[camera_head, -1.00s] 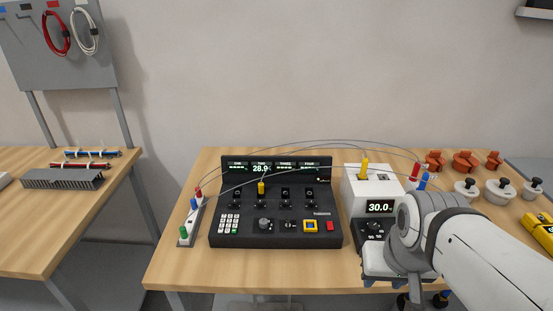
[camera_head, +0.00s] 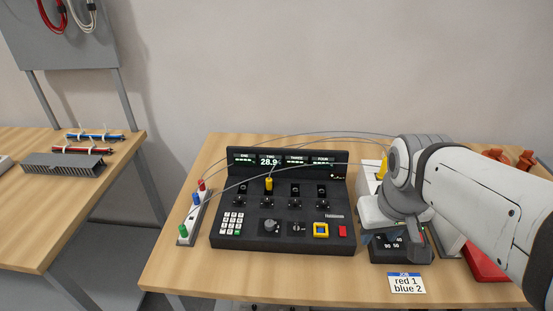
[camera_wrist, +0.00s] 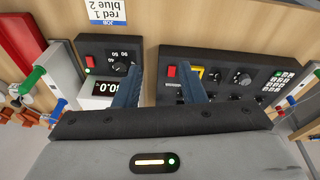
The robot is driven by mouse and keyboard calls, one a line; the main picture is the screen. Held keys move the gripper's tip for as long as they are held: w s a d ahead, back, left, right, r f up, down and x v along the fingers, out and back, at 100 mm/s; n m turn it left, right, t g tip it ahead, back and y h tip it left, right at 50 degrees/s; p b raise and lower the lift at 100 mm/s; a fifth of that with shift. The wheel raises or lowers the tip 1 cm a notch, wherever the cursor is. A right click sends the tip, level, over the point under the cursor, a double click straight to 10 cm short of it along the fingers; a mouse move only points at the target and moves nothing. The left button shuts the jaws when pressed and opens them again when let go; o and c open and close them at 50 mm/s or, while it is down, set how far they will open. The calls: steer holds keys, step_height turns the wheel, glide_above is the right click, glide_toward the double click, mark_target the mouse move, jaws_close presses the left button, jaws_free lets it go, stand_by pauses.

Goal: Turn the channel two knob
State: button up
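The black console (camera_head: 225,215) stands on the wooden bench, with four labelled displays. The second display (camera_head: 270,162), labelled TWO, reads 28.9. A yellow plug (camera_head: 269,184) stands below it, and the small black channel two knob (camera_head: 267,203) is under the plug. My gripper (camera_head: 385,236) is right of the console, over the black-fronted dial unit (camera_head: 405,255). In the wrist view, the console (camera_wrist: 215,60) appears upside down. My two blue-grey fingers (camera_wrist: 160,86) are apart with nothing between them. I cannot single out the channel two knob there.
A strip with red, blue and green plugs (camera_head: 192,218) lies left of the console. Thin cables (camera_head: 305,137) arch above it. A job card (camera_head: 407,283) reading "red 1 blue 2" is at the front edge. Bare bench lies in front of the console.

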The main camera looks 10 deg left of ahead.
steer(key=w+a+n+g+h, duration=0.1)
steer(key=w+a+n, duration=0.6)
steer(key=w, duration=0.3)
steer(key=n+h, duration=0.3)
steer(key=n, duration=0.9)
glide_toward(266, 200)
steer(key=p+x, duration=0.1)
steer(key=x, duration=0.7)
steer(key=shift+a+p, duration=0.1)
steer(key=shift+p, duration=0.2)
steer(key=shift+c, duration=0.6)
